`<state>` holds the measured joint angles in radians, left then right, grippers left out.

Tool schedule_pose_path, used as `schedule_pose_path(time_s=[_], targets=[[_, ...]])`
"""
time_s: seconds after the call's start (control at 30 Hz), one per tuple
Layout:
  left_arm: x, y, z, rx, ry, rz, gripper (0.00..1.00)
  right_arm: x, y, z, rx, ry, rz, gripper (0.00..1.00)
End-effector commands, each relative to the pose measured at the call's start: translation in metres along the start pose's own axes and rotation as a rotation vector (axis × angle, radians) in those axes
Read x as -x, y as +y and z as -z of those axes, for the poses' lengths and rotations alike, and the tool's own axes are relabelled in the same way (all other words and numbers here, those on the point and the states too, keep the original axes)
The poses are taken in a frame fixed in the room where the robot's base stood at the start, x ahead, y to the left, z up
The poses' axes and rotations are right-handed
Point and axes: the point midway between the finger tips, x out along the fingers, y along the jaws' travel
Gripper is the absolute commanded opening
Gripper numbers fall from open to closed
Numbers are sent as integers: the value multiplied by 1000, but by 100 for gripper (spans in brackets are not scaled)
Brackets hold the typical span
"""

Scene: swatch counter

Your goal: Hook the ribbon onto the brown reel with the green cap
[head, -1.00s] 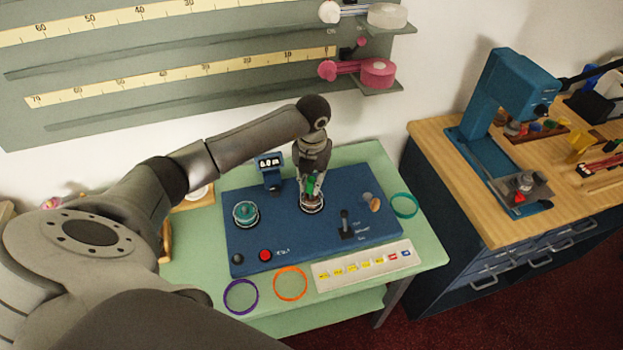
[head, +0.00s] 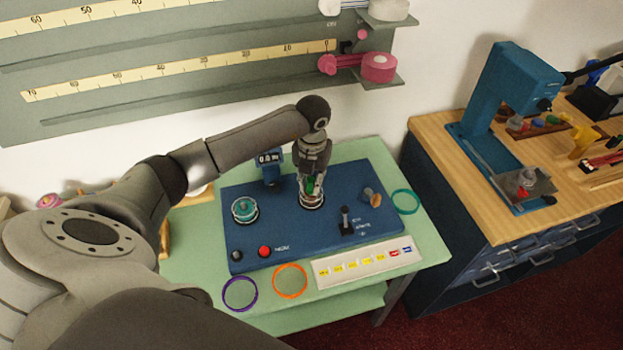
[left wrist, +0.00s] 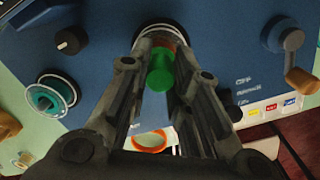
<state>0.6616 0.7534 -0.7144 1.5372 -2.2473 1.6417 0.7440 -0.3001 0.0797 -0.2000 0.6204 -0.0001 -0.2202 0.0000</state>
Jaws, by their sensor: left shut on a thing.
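The brown reel with the green cap stands on the blue panel (head: 290,235). Its green cap (head: 311,185) shows between the fingers of my left gripper (head: 312,198), which points down over it. In the left wrist view the green cap (left wrist: 160,76) sits between the two dark fingers, with a little brown and a dark round rim behind it. My left gripper is shut on this reel; the fingers hide much of its body. A teal reel (head: 245,210) stands to the left on the panel. I cannot make out a loose ribbon. My right gripper is not in view.
A small display (head: 270,167) stands behind the reels. A red button (head: 264,251), a lever (head: 345,220) and a brown-knobbed crank (head: 371,196) are on the panel. Purple (head: 240,293), orange (head: 290,281) and teal (head: 405,201) rings lie around it. A blue press (head: 506,100) stands on the right bench.

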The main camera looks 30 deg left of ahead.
Motion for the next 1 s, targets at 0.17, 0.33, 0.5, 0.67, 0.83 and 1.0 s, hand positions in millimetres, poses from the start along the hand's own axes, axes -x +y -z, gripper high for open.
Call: schedule_pose_path(time_s=[0.17, 0.33, 0.5, 0.67, 0.83, 1.0], targets=[[-6, 0, 0, 1, 0, 0, 1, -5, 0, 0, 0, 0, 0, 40], [-6, 0, 0, 1, 0, 0, 1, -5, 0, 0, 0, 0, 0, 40], [-6, 0, 0, 0, 0, 0, 27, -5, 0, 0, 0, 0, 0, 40], [-6, 0, 0, 0, 0, 0, 44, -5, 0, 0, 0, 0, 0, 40], [-6, 0, 0, 0, 0, 0, 44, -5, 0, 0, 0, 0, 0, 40], [-6, 0, 0, 0, 0, 0, 44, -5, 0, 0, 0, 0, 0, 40]])
